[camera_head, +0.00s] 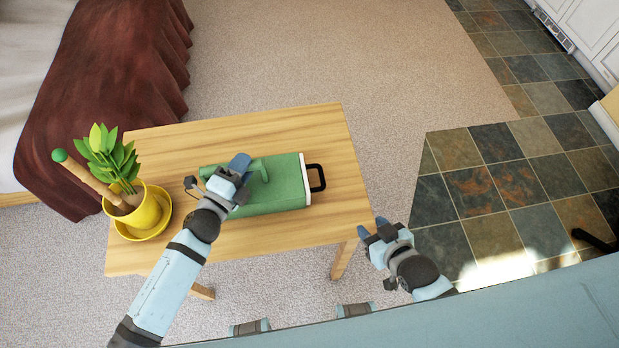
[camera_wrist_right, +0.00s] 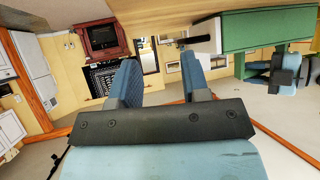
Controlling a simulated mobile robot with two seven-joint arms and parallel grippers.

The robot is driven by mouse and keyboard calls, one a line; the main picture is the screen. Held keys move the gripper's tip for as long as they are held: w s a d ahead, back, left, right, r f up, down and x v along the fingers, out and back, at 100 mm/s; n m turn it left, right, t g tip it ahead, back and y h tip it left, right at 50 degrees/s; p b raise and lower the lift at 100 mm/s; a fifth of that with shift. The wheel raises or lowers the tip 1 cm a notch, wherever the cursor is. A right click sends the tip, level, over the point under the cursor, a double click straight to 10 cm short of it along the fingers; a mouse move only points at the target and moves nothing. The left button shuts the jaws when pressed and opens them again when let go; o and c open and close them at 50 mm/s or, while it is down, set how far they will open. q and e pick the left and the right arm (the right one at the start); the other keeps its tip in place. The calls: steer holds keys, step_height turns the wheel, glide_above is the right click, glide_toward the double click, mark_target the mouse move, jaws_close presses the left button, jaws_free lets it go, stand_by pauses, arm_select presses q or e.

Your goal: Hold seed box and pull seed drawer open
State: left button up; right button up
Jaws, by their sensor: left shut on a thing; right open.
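The green seed box (camera_head: 275,196) lies on the wooden table, with a handle bar on its top. The seed drawer's white front (camera_head: 305,180) with a black pull handle (camera_head: 317,178) is at its right end, and the drawer looks closed. My left gripper (camera_head: 241,167) is shut on the seed box near the left part of its top handle. My right gripper (camera_head: 374,228) is open and empty, off the table's right front corner, apart from the handle. In the right wrist view its fingers (camera_wrist_right: 159,85) are spread, with the green box (camera_wrist_right: 262,32) and black handle (camera_wrist_right: 195,40) beyond them.
A yellow pot (camera_head: 143,212) with a leafy plant and a wooden-handled tool stands on a yellow saucer at the table's left. The wooden table (camera_head: 330,125) is bare behind and right of the box. A bed with a brown cover (camera_head: 100,75) is at upper left.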

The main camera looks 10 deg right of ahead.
mark_target(322, 174)
steer(key=shift+c, duration=0.2)
steer(key=w+g, duration=0.1)
steer(key=w, duration=0.1)
steer(key=w+a+m+g, duration=0.1)
steer(key=w, duration=0.2)
steer(key=w+g, duration=0.1)
steer(key=w, duration=0.1)
steer(key=shift+w+a+f+h, duration=0.2)
steer(key=shift+a+f+h, duration=0.05)
steer(key=shift+h, duration=0.05)
steer(key=w, duration=0.1)
steer(key=w+a+r+g, duration=0.1)
steer(key=w, duration=0.1)
steer(key=w+m+g, duration=0.1)
steer(key=shift+w+a+r, duration=0.2)
steer(key=shift+a+r, duration=0.05)
steer(key=shift+r, duration=0.1)
steer(key=w+a+r+m+g, duration=0.1)
steer(key=w+a+r+g, duration=0.2)
steer(key=w+r+g, duration=0.5)
steer(key=f, duration=0.3)
steer(key=s+a+f+t, duration=0.1)
steer(key=f, duration=0.2)
steer(key=s+a+f+t, duration=0.1)
steer(key=f, duration=0.3)
steer(key=shift+s+a+h, duration=0.15)
steer(key=shift+a+h, duration=0.05)
steer(key=shift+h, duration=0.1)
jaws_close()
